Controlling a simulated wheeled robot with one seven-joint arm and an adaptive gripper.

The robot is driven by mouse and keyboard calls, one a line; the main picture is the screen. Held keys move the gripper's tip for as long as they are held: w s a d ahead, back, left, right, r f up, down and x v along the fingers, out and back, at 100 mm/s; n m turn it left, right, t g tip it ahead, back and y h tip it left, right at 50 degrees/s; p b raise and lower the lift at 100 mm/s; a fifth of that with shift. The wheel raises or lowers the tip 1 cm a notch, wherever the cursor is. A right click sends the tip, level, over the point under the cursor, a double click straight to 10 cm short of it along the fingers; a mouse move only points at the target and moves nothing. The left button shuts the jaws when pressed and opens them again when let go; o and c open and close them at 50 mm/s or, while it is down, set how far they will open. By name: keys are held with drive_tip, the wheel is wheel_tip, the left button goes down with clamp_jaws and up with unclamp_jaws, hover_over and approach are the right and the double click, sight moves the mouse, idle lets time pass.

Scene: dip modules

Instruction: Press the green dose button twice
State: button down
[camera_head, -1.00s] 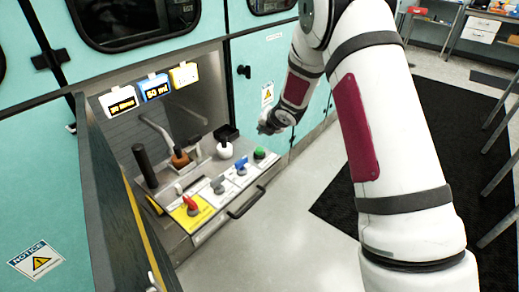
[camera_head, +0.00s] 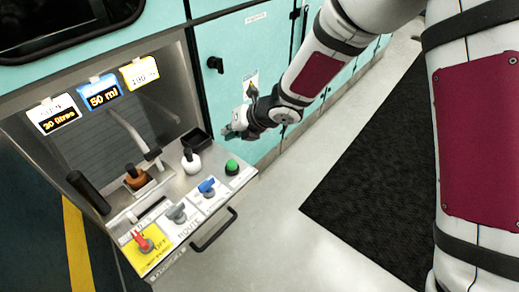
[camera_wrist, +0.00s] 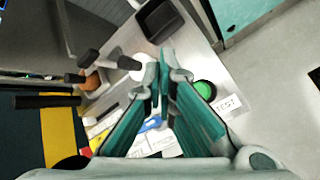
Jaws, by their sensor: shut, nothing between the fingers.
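The green dose button (camera_head: 232,167) is a round domed knob at the right end of the grey control panel (camera_head: 217,183). In the wrist view the green button (camera_wrist: 205,90) lies just right of my fingertips, beside a label reading TEST. My gripper (camera_head: 231,132) is in the air above and behind the button in the head view. Its fingers are together in the wrist view (camera_wrist: 165,78), with nothing held. The fingers and the button look apart; the exact height gap cannot be told.
Red (camera_head: 142,241), grey (camera_head: 176,212) and blue (camera_head: 207,186) knobs line the panel's front. A white-capped bottle (camera_head: 191,161), brown bottle (camera_head: 137,177), black tray (camera_head: 196,140) and black lever (camera_head: 88,191) stand behind. A handle (camera_head: 215,230) sticks out in front.

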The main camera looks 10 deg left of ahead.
drive_tip(key=shift+d, duration=0.2)
drive_tip(key=shift+w, duration=0.1)
drive_tip(key=b, duration=0.6)
hover_over(234, 162)
wheel_tip(234, 162, down, 6)
drive_tip(key=shift+w+f, duration=0.1)
wheel_tip(234, 162, down, 2)
drive_tip(key=b, duration=0.3)
drive_tip(key=shift+f, duration=0.25)
drive_tip(key=shift+f+b, duration=1.1)
drive_tip(key=shift+b, duration=0.45)
idle(1.8)
drive_tip(key=shift+r, duration=0.15)
drive_tip(key=shift+r+p, duration=0.85)
drive_tip(key=shift+r, duration=0.1)
